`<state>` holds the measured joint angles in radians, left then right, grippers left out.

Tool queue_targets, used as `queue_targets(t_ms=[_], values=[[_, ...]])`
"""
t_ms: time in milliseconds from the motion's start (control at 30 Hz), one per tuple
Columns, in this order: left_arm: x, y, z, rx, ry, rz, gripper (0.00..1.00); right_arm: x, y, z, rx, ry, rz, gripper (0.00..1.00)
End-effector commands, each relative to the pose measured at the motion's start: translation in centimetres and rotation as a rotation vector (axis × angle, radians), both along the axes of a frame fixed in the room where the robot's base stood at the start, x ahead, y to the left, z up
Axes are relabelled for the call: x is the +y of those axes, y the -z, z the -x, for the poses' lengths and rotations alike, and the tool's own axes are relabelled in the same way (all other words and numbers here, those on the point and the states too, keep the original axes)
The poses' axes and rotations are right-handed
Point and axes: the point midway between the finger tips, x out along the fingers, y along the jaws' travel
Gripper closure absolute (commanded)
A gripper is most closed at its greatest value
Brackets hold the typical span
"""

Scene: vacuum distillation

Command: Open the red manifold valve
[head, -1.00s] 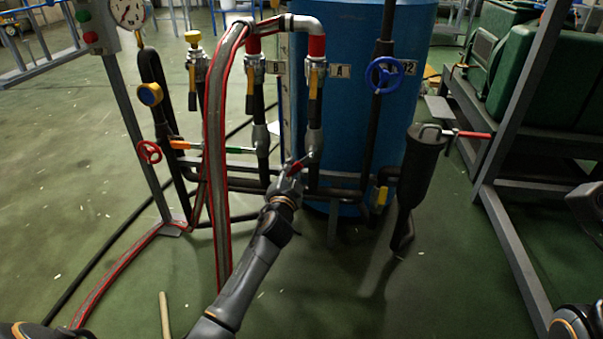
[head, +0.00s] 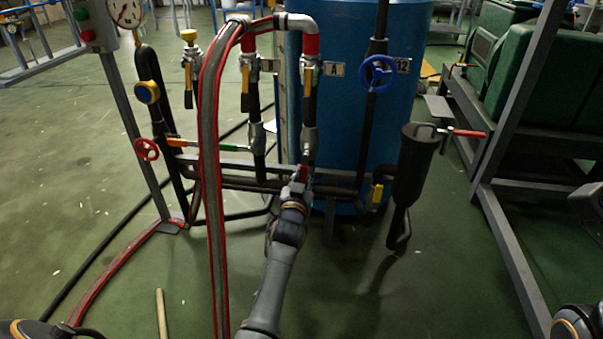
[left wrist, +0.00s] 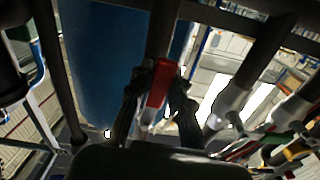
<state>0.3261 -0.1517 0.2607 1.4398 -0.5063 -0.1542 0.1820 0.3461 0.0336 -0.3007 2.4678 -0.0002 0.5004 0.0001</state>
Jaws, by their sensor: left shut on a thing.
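The red valve handle (head: 303,173) sits low on the black pipe below the tag marked A, in front of the blue tank. My left gripper (head: 299,186) is shut on this handle and hides part of it. In the left wrist view the red handle (left wrist: 159,84) lies between the two dark fingers of my left gripper (left wrist: 157,108), which close on it from both sides. The handle points towards my arm, nearly in line with the pipe in the head view. My right gripper does not show.
A red-edged grey hose (head: 213,200) hangs left of my arm. A black canister (head: 413,165) stands at right.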

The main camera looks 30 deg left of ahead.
Motion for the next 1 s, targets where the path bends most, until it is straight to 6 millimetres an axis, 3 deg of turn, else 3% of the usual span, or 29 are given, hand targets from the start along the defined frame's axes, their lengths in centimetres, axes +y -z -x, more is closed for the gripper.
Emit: queue_targets(t_ms=[533, 567, 667, 1000], values=[[-0.17, 0.13, -0.02, -0.006, 0.001, 0.027, 1.00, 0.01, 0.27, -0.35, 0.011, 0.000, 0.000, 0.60], [-0.17, 0.13, -0.02, -0.005, 0.001, 0.027, 0.79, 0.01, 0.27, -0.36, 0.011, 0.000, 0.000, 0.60], [-0.16, 0.12, -0.02, -0.005, 0.001, 0.027, 0.58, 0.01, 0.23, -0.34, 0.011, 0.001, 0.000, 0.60], [-0.10, -0.20, -0.04, -0.007, 0.000, 0.025, 0.57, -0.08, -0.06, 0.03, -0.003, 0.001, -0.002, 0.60]])
